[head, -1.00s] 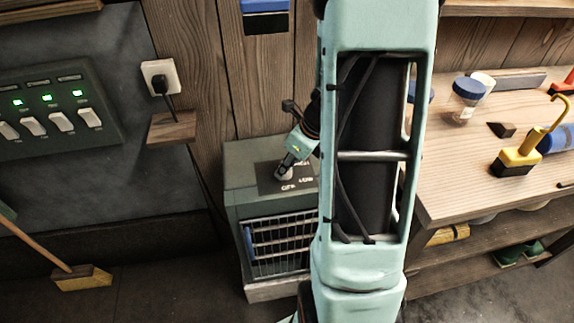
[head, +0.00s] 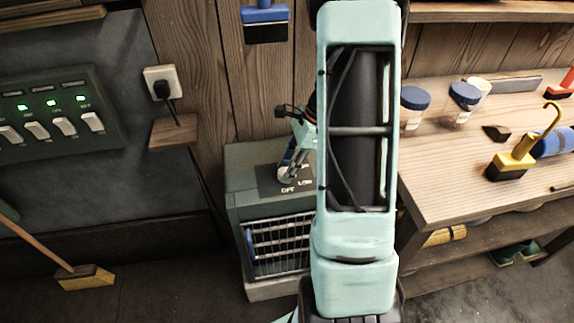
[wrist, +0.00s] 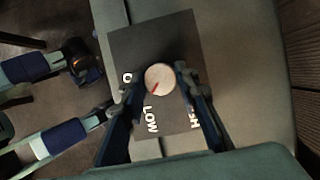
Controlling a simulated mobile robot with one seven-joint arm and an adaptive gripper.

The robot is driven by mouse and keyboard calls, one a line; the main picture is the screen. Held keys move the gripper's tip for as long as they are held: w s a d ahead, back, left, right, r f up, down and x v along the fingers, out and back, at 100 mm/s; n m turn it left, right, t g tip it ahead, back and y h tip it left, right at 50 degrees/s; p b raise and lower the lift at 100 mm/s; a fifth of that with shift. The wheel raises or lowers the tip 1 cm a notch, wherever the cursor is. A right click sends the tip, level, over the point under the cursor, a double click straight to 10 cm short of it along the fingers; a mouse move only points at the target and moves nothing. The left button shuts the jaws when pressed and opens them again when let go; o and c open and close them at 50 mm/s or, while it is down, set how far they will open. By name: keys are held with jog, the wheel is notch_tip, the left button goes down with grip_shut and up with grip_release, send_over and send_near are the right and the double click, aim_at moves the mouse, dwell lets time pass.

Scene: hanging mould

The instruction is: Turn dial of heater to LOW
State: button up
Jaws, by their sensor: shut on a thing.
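The heater (head: 236,160) is a grey-green box on the floor against the wood wall, with a barred front. On its top is a dark label plate (wrist: 133,45). The round pale dial (wrist: 160,76) sits on this plate and carries a red mark. The mark points down and left in the wrist view, between the partly hidden "O" label and LOW (wrist: 150,119), nearer LOW. A label starting with H is partly covered at the right. My gripper (wrist: 160,82) is shut on the dial, one finger on each side. In the head view my gripper (head: 287,174) reaches down onto the heater top.
A workbench (head: 440,185) stands right of the heater, with jars and a yellow-handled brush (head: 512,160) on it. A switch panel (head: 50,115) with green lights and a wall socket (head: 163,84) are at the left. A broom (head: 84,277) is at lower left.

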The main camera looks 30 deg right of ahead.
jog(key=shift+n+g+p, duration=0.35)
jog(key=shift+n+g, duration=0.15)
jog(key=shift+n, duration=0.8)
jog(key=o, duration=1.1)
jog(key=shift+o, duration=0.2)
jog(key=shift+w+d+r, duration=0.1)
jog(key=shift+r, duration=0.05)
jog(key=v, duration=1.1)
jog(key=shift+d+r, duration=0.2)
jog(key=shift+r, duration=0.15)
